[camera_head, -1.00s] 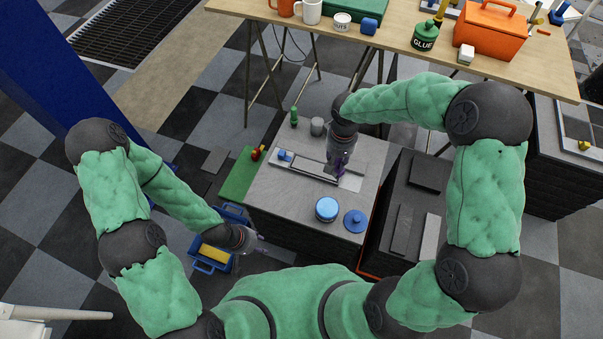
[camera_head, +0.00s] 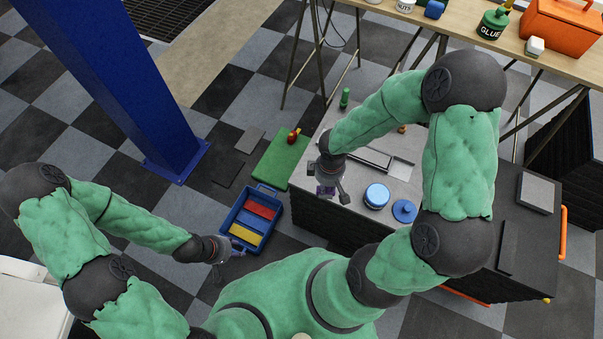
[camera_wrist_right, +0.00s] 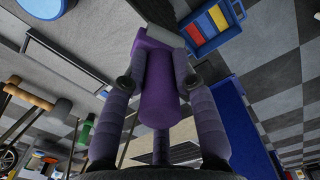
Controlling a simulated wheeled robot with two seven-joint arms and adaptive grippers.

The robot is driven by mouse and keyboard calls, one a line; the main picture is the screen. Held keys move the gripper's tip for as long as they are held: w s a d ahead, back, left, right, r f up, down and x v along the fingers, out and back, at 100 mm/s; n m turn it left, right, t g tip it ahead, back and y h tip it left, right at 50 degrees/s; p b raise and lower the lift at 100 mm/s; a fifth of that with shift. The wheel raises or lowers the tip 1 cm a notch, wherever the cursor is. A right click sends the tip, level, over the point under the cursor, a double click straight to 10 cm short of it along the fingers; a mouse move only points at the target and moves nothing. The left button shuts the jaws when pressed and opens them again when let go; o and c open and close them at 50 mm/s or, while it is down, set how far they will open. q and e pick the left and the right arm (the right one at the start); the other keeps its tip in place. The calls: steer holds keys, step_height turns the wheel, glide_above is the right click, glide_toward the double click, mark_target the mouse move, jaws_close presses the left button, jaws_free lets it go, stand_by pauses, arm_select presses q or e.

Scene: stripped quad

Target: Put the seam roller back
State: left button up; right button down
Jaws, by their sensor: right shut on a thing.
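The seam roller (camera_wrist_right: 158,95), with a purple handle and a grey end, is held between the fingers of my right gripper (camera_wrist_right: 160,85). In the head view my right gripper (camera_head: 330,190) is shut on it, near the left edge of the grey-topped block (camera_head: 335,215). Only a small purple part of the roller shows there. My left gripper (camera_head: 232,253) hangs empty-looking beside the blue tray (camera_head: 229,243); its fingers are too small to judge. The blue tray holds red, blue and yellow pieces and also shows in the right wrist view (camera_wrist_right: 193,43).
A long shallow tray (camera_head: 402,167) lies on the block, with a blue round tin (camera_head: 376,196) and a blue disc (camera_head: 404,211) nearby. A green board (camera_head: 279,163) is left of the block. A blue column (camera_head: 130,90) stands at left. A wooden table (camera_head: 465,38) is behind.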

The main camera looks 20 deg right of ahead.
steer(key=shift+w+d+f+b, duration=0.65)
steer(key=shift+w+f+b, duration=0.3)
steer(key=shift+w+f, duration=1.2)
steer(key=shift+w+d+f+b, duration=0.6)
steer(key=shift+w+f+b, duration=0.35)
steer(key=shift+w+f, duration=1.2)
steer(key=shift+w+d+f+b, duration=0.65)
steer(key=shift+w+f+b, duration=0.3)
steer(key=shift+w+f, duration=1.15)
steer(key=c, duration=1)
jaws_free()
steer(key=shift+f, duration=0.1)
